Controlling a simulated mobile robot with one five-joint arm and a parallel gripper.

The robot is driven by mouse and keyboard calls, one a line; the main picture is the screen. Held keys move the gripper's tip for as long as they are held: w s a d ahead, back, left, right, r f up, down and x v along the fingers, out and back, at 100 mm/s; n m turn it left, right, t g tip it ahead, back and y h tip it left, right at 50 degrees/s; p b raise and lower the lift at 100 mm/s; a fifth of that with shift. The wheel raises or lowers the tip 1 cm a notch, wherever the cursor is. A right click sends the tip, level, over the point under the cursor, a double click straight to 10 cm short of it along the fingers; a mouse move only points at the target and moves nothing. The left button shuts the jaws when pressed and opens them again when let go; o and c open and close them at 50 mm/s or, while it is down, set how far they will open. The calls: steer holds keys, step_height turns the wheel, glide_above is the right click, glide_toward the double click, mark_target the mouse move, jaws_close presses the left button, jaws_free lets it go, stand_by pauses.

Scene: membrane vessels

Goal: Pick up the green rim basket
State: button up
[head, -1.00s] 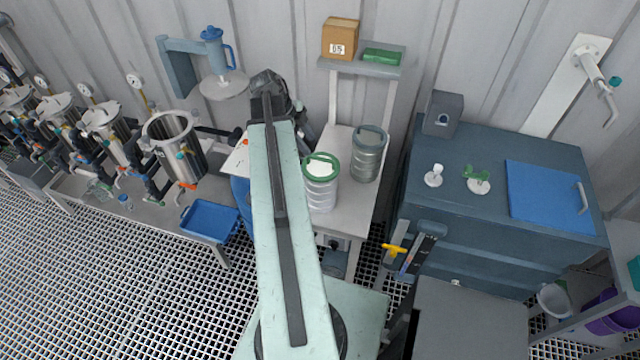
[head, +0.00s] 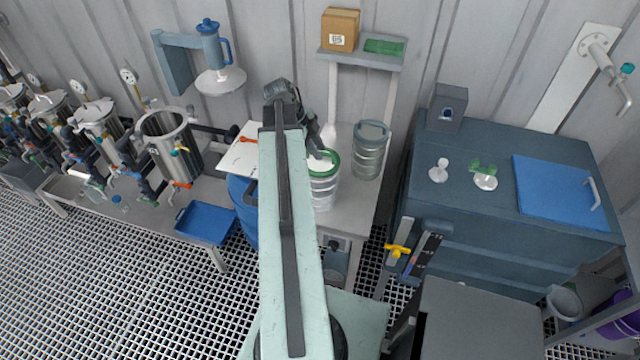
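The green rim basket (head: 323,188) stands upright on the light bench right of my arm in the head view. It is a pale silver cylinder with a green rim, and my arm covers its left edge. My dark gripper (head: 321,148) points down at the rim's upper left side. I cannot tell whether it touches the rim, and its fingers are too small and partly hidden to show if they are open. A similar basket with a grey rim (head: 369,158) stands just behind and to the right.
A shelf (head: 360,60) with a cardboard box (head: 340,29) and a green item (head: 383,46) is above the bench. A blue drum (head: 243,207) is left of my arm. A dark blue cabinet (head: 480,222) stands at right. Several steel vessels (head: 170,143) line the left.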

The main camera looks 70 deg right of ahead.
jaws_close()
stand_by(1.2)
